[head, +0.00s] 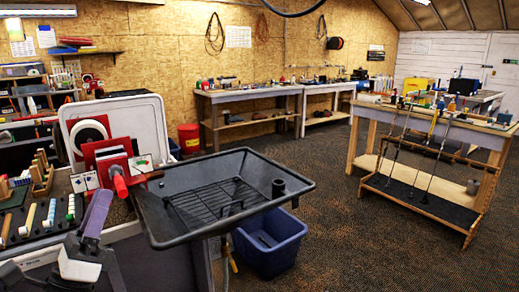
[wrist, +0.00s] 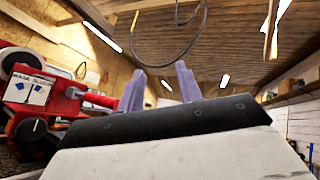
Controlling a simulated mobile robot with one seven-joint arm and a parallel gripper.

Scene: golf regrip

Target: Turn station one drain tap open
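The black drain tray (head: 165,215) with a wire rack inside stands in the middle of the head view. A thin pale pipe or hose with a small yellow-orange part (head: 232,261) hangs below its front edge, beside the blue bin; this may be the drain tap, but it is too small to tell its setting. My gripper (head: 99,205) is at the lower left in the head view, left of the tray and apart from the yellow-orange part. In the wrist view my gripper (wrist: 160,82) has its two grey-purple fingers spread, pointing upward, with nothing between them.
A blue bin (head: 270,243) stands on the floor under the tray. A red vise (head: 118,175) is clamped close to my gripper; red equipment also shows in the wrist view (wrist: 45,100). A club rack (head: 425,195) stands at right. The carpet between is clear.

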